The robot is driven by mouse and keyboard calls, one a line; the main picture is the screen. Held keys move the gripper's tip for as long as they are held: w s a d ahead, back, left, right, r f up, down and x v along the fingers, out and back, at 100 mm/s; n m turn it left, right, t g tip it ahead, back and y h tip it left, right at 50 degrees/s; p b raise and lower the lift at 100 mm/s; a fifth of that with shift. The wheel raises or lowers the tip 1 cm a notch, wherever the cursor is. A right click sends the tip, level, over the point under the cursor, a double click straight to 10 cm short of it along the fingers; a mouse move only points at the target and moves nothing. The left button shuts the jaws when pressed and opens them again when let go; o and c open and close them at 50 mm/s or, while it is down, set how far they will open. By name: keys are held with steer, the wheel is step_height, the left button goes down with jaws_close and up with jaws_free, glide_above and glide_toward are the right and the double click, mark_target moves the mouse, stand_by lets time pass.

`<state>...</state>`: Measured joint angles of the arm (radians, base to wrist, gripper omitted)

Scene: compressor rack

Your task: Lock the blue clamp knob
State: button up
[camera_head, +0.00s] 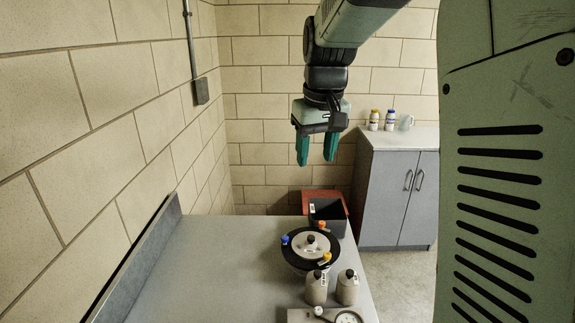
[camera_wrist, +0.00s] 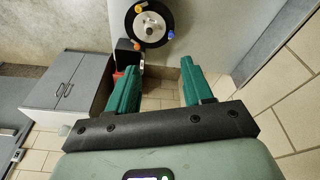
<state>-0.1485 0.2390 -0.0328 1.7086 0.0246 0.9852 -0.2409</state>
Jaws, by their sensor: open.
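The blue clamp knob (camera_head: 285,240) is on the left rim of a round black device (camera_head: 301,262) with a silver centre, on the grey bench. An orange knob (camera_head: 322,225) and a yellow-orange knob (camera_head: 326,257) sit on the same rim. In the wrist view the blue knob (camera_wrist: 171,34) is at the lower right of the rim. My gripper (camera_head: 316,162) has green fingers, is open and empty, and hangs well above and beyond the device. The wrist view shows the fingers (camera_wrist: 160,80) spread, with the device past their tips. Whether the knob is locked is too small to tell.
Two grey bottles (camera_head: 317,288) and a gauge (camera_head: 348,317) stand at the bench's near right. A dark bin (camera_head: 327,213) and a red container (camera_head: 338,195) are beyond the device. A grey cabinet (camera_head: 398,190) stands at right. The bench's left side (camera_head: 215,275) is clear.

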steer(key=w+a+f+n+g, duration=0.15)
steer(key=w+a+f, duration=0.25)
steer(key=w+f, duration=0.6)
steer(key=n, duration=0.1)
glide_above(285, 237)
step_height(285, 237, down, 11)
steer(key=shift+g, duration=0.45)
step_height(285, 237, down, 12)
steer(key=shift+r, duration=0.2)
steer(key=shift+c, duration=0.5)
jaws_close()
